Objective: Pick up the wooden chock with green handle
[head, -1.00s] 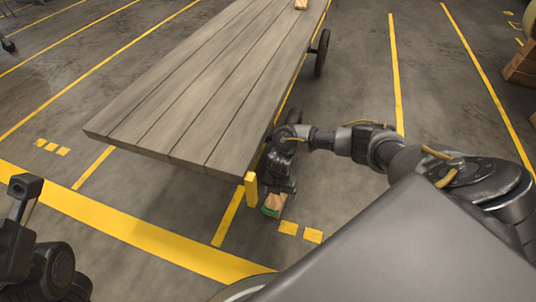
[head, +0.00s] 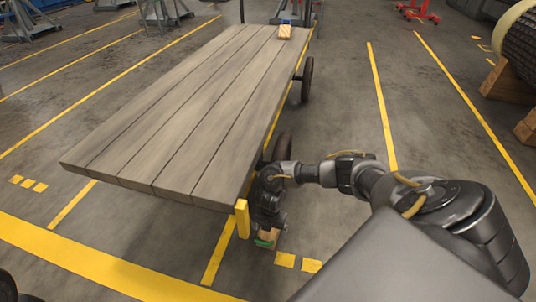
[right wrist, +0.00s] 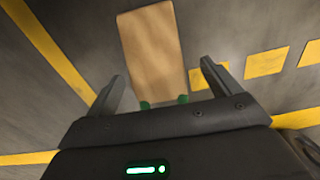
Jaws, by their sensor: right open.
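The wooden chock with a green handle (head: 267,239) is on the grey floor near the front right corner of the flatbed cart. My right gripper (head: 268,224) is right above it and partly hides it in the head view. In the right wrist view the chock's light wooden face (right wrist: 153,50) lies between and beyond the open fingers (right wrist: 162,74). Green bits of its handle (right wrist: 182,99) show close to the gripper's palm. Contact with the fingers is not visible. My left gripper is not in view.
The plank-topped cart (head: 165,120) fills the middle left, with a yellow corner post (head: 242,218) close to my right gripper. Floor right of the cart is clear; wooden blocks (head: 508,82) stand far right.

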